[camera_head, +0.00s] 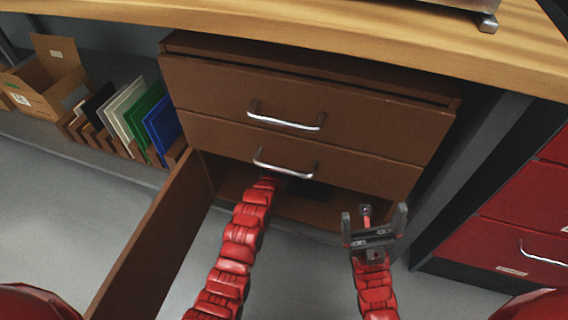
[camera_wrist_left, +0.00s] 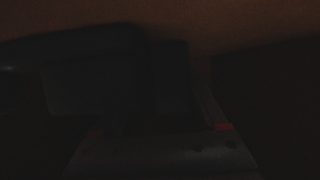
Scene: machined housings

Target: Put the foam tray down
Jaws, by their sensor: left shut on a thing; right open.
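My left arm reaches into the open lower compartment of the brown cabinet (camera_head: 190,215), under the drawers. A dark, flat edge (camera_head: 314,190) shows inside there, at the end of this arm, and looks like part of the foam tray. My left gripper (camera_wrist_left: 165,110) is hidden by the cabinet in the head view and is only a dim shape in the left wrist view. It is shut on the dark tray, whose outline is hard to make out. My right gripper (camera_head: 375,228) is open and empty, in front of the compartment's right side.
Two closed drawers with metal handles (camera_head: 286,120) sit above the compartment. The cabinet door (camera_head: 155,245) stands open at left. Upright coloured panels (camera_head: 160,125) and a cardboard box (camera_head: 50,80) are at left. A red drawer unit (camera_head: 520,225) stands at right.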

